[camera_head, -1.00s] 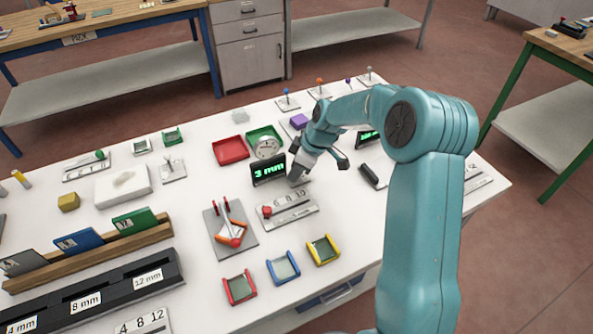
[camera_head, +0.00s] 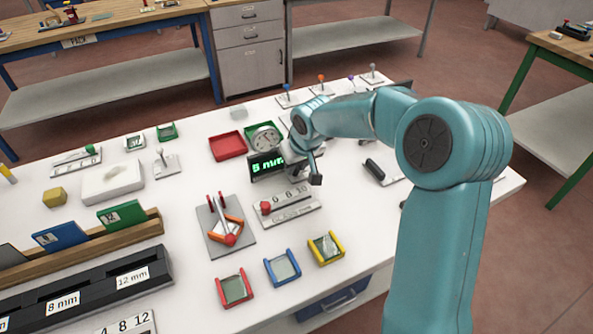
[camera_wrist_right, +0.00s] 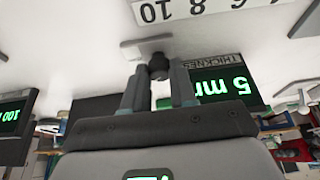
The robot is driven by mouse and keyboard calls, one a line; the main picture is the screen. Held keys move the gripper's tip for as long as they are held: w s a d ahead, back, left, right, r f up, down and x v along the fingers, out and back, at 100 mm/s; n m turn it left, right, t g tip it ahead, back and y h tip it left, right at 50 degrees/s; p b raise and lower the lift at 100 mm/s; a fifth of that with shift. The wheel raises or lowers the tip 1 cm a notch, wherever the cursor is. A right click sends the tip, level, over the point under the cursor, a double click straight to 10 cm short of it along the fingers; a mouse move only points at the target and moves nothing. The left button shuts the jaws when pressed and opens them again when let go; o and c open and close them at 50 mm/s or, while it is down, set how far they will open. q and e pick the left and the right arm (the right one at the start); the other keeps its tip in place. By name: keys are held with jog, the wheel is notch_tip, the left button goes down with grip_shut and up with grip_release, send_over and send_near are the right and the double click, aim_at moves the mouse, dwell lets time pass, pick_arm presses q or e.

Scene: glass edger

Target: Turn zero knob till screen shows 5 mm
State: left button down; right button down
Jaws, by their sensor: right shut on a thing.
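My left gripper is not in view.
A slider scale plate (camera_head: 290,208) with a red knob lies in front of the screen. A dark cylinder (camera_head: 374,168) lies to the right. Small coloured trays (camera_head: 283,268) line the front.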

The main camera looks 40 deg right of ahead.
jog(key=shift+m+b, duration=0.55)
jog(key=shift+m, duration=0.05)
jog(key=shift+r, duration=0.1)
jog(key=c, duration=0.9)
grip_release()
jog(key=p+v, duration=0.1)
jog(key=v, duration=1.5)
jog(key=shift+a, duration=0.35)
jog(key=shift+r, duration=0.1)
